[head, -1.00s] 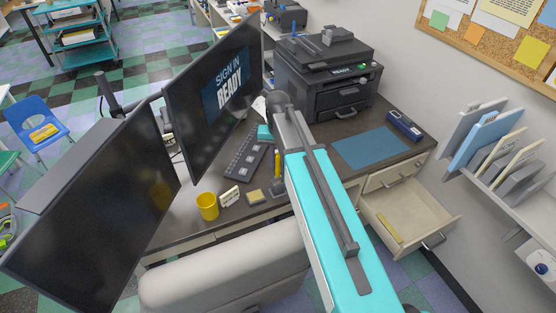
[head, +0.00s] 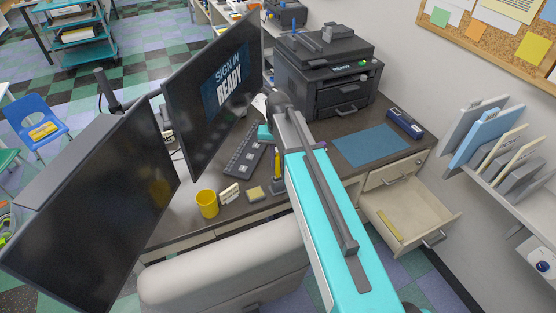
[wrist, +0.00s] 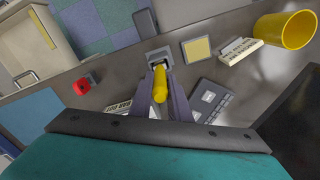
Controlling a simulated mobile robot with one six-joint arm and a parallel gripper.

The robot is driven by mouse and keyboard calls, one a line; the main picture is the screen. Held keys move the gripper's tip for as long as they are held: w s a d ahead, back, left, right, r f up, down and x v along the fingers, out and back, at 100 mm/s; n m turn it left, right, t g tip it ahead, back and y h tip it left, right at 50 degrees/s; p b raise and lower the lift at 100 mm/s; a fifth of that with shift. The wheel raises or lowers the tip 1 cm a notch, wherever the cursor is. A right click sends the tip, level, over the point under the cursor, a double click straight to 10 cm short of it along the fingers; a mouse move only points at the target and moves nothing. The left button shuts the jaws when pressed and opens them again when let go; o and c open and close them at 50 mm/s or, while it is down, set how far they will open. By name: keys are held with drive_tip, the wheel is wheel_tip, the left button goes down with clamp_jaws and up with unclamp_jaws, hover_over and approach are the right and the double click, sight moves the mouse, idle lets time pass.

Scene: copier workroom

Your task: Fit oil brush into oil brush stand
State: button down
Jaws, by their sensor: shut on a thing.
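The oil brush, with a yellow handle (wrist: 160,84), is between the fingers of my gripper (wrist: 160,74), which is shut on it. The brush also shows in the head view as a thin upright yellow handle (head: 277,159) below the end of my arm. The oil brush stand, a small grey block (wrist: 157,55), is on the desk just beyond the fingertips in the wrist view. It also shows in the head view (head: 278,187), directly under the brush. The brush's lower end is hidden; I cannot tell whether it is inside the stand.
A yellow sticky pad (wrist: 197,50), a small cream stand (wrist: 240,52) and a yellow cup (wrist: 284,30) are to the right of the stand. A red button box (wrist: 82,86) is to the left. A keyboard (head: 243,152) and monitors (head: 215,100) are close by; a drawer (head: 405,210) is open.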

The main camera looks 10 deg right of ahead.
drive_tip(key=shift+f+b, duration=0.6)
drive_tip(key=shift+f, duration=0.7)
drive_tip(key=c, duration=1.6)
unclamp_jaws()
drive_tip(key=shift+r, duration=0.1)
drive_tip(key=shift+r+b, duration=1.9)
drive_tip(key=shift+r, duration=4.9)
drive_tip(key=shift+r, duration=0.1)
